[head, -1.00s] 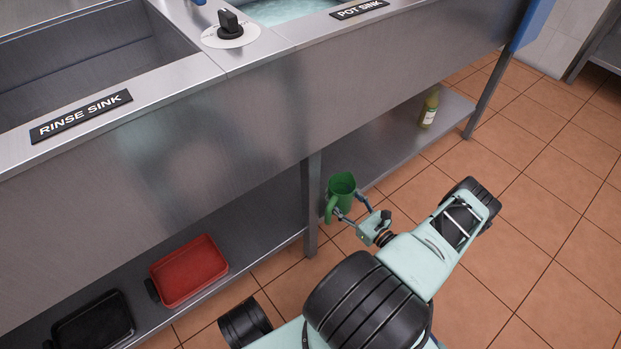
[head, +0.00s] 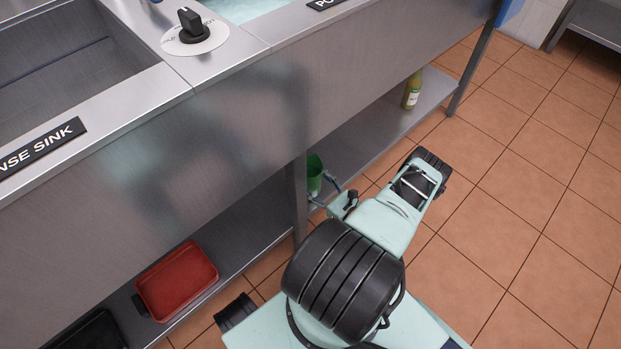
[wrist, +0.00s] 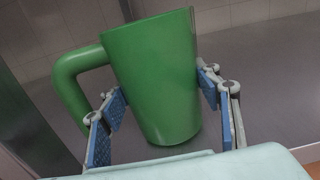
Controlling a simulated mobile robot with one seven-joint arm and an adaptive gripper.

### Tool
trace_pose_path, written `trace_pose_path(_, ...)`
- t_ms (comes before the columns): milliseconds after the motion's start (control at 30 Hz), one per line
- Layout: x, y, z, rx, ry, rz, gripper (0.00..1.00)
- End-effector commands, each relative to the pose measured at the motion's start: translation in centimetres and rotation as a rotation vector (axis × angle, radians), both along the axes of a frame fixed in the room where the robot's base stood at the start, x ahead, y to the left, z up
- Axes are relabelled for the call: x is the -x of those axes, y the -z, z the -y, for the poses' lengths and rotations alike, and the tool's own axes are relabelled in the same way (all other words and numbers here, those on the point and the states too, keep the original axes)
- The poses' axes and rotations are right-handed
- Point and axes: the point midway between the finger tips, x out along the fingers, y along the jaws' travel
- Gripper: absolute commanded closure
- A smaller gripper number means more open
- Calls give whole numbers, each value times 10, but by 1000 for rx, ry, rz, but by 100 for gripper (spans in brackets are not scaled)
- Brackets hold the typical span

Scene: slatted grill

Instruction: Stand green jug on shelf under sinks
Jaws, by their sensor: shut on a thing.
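The green jug (wrist: 155,75) is between the two blue-padded fingers of my gripper (wrist: 160,105) in the wrist view, with its handle to the left. It looks slightly tilted in that view. In the head view the jug (head: 314,172) is partly hidden by the sink leg, and my gripper (head: 322,190) reaches in beside that leg. The grey metal shelf (head: 375,148) under the sinks lies behind and around the jug. I cannot tell whether the jug's base touches the shelf.
A metal leg (head: 297,195) stands just left of my gripper. A bottle (head: 412,90) stands on the shelf's far right. A red tray (head: 177,281) and a black tray (head: 95,332) lie on the shelf at left. Shelf space between jug and bottle is clear.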

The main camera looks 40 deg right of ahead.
Motion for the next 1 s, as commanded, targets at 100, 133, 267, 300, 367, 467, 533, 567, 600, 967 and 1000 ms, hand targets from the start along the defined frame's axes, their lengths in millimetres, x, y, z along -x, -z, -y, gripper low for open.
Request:
trace_pose_path(100,3,7,-2,0,4,1,69)
trace_pose_path(133,3,7,-3,0,4,1,69)
trace_pose_path(267,3,7,-2,0,4,1,69)
trace_pose_path(300,3,7,-2,0,4,1,69)
trace_pose_path(367,3,7,-2,0,4,1,69)
trace_pose_path(467,3,9,-2,0,5,1,69)
trace_pose_path(533,3,10,-2,0,4,0,37)
trace_pose_path(567,3,10,-2,0,4,0,34)
trace_pose_path(600,3,10,-2,0,4,0,29)
trace_pose_path(967,3,8,-2,0,4,0,25)
trace_pose_path(1000,3,7,-2,0,4,0,25)
